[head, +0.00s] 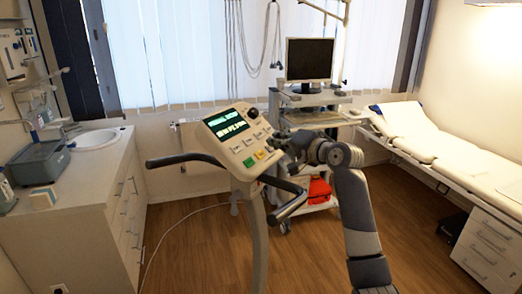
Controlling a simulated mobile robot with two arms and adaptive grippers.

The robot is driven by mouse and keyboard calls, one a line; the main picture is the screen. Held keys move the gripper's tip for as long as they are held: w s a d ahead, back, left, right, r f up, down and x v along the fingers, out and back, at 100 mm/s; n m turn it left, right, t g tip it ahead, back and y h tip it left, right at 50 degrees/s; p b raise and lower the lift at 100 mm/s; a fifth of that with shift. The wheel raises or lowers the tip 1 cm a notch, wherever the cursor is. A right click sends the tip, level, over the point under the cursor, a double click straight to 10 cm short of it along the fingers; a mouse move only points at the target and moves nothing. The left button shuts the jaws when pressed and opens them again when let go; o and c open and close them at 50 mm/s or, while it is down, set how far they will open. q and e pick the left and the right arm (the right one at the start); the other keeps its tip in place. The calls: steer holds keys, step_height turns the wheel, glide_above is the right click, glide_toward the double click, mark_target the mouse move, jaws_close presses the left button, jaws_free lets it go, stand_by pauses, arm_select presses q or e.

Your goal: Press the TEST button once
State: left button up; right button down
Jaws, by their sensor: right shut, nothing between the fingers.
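The beige console (228,140) of an exercise machine stands in the middle of the head view. Its dark screen (226,125) shows green text too small to read. Below and right of the screen are several pale buttons, a green button (249,162) and a yellow-orange button (261,154). I cannot read which one is marked TEST. My right gripper (284,145) is shut and empty at the console's right edge, close to the buttons. I cannot tell whether it touches the console. My left gripper is not in view.
Black handlebars (185,159) stick out on both sides of the console. A cart (310,118) with a monitor (308,60) stands behind. A counter with a sink (96,139) is at left, an examination bed (440,145) at right.

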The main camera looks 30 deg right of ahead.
steer(key=shift+s+d+r, duration=0.25)
steer(key=shift+s+r, duration=0.2)
steer(key=shift+r, duration=0.15)
steer(key=shift+p, duration=0.3)
steer(key=s+d+r+p, duration=0.2)
steer(key=s+r+p, duration=0.1)
steer(key=r, duration=0.2)
steer(key=shift+s+r+p, duration=0.25)
steer(key=shift+s+p, duration=0.1)
steer(key=shift+s, duration=0.05)
stand_by(0.4)
